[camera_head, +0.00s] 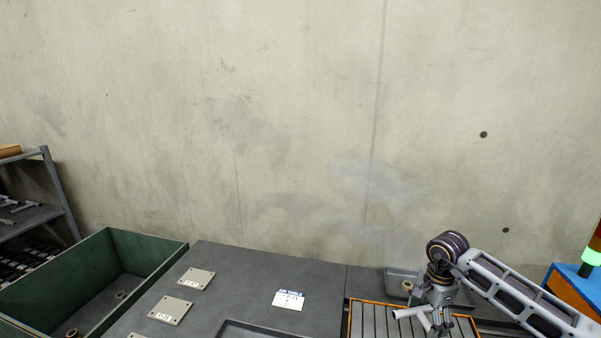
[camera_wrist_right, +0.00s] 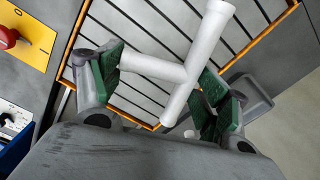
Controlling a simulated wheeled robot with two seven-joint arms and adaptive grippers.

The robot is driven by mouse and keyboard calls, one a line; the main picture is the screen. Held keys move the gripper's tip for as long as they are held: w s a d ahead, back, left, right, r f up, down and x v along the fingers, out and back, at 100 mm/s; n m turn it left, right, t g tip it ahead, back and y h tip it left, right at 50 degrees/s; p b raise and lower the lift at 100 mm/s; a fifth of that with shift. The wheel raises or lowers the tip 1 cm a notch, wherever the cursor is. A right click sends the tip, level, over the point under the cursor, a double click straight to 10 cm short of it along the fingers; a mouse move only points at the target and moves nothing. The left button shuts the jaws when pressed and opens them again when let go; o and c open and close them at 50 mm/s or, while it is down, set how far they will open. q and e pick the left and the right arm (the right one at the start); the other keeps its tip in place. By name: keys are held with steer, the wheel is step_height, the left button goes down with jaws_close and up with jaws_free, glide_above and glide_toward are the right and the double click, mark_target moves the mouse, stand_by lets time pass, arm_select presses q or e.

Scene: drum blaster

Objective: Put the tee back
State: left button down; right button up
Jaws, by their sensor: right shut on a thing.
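The tee is a white pipe piece with a side branch; it shows at the bottom right of the head view (camera_head: 405,313) and large in the right wrist view (camera_wrist_right: 190,68). My right gripper (camera_head: 430,322) is shut on it, with the tee between its green finger pads (camera_wrist_right: 160,82). The tee is tilted, over the orange-framed slatted rack (camera_head: 378,322), which also shows in the right wrist view (camera_wrist_right: 157,124). I cannot tell the exact gap between tee and slats. My left gripper is not in view.
A green crate (camera_head: 150,244) with tan rings stands at the left. Labelled plates (camera_head: 196,278) and a card (camera_head: 289,299) lie on the dark table (camera_head: 240,270). A grey tray (camera_head: 393,273) sits behind the rack. A yellow panel with a red button (camera_wrist_right: 8,38) is beside it.

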steer(key=n, duration=0.3)
steer(key=shift+w+a+r+n, duration=0.1)
steer(key=shift+w+n, duration=0.1)
steer(key=shift+n, duration=0.2)
steer(key=shift+a+n, duration=0.15)
steer(key=shift+n, duration=0.95)
steer(key=n, duration=0.2)
steer(key=shift+a+f+n, duration=0.3)
steer(key=shift+a, duration=0.05)
steer(key=a+f+n, duration=0.1)
steer(key=a+n, duration=0.1)
steer(key=s+a+f+n, duration=0.1)
steer(key=n, duration=0.1)
steer(key=s+a+f+n, duration=0.1)
steer(key=a+n, duration=0.1)
steer(key=shift+s+a+f, duration=0.2)
steer(key=shift+s+a, duration=0.05)
steer(key=shift+a, duration=0.05)
steer(key=shift+n, duration=0.8)
steer(key=s+a+f, duration=0.1)
steer(key=s+a, duration=0.1)
steer(key=a, duration=0.1)
steer(key=s+a+f, duration=0.1)
steer(key=a, duration=0.1)
steer(key=shift+a+f, duration=0.25)
steer(key=shift+f, duration=0.05)
steer(key=shift+a, duration=0.2)
steer(key=shift+w, duration=0.1)
steer(key=shift+w+r, duration=0.1)
steer(key=shift+r, duration=0.05)
